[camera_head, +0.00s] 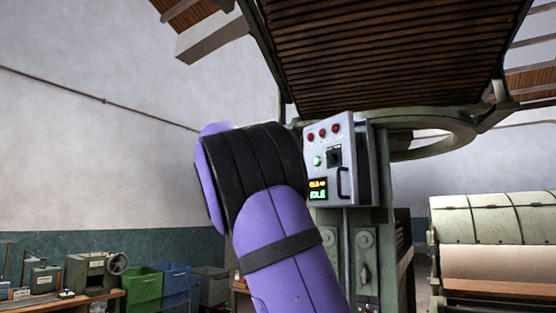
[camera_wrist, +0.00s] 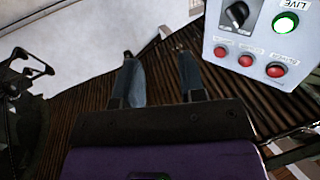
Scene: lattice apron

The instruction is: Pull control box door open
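The control box (camera_head: 366,165) is a light grey box on a green machine post. Its door (camera_head: 326,165) faces me and looks shut, with red lamps along the top, a green lamp, a black knob and a display reading IDLE. A black bar handle (camera_head: 343,183) sits at the door's lower right. In the wrist view the door (camera_wrist: 252,42) is upside down at the upper right, and its handle is out of frame. My gripper (camera_wrist: 155,54) is open and empty, with its two fingers apart, beside the box. In the head view my purple arm hides the gripper.
A slatted brown conveyor (camera_head: 385,55) hangs above the box, with a green curved frame (camera_head: 440,142) below it. A roller machine (camera_head: 490,220) stands at the right. A bench with a handwheel machine (camera_head: 90,272) and green (camera_head: 142,288) and blue bins (camera_head: 174,283) stand at the lower left.

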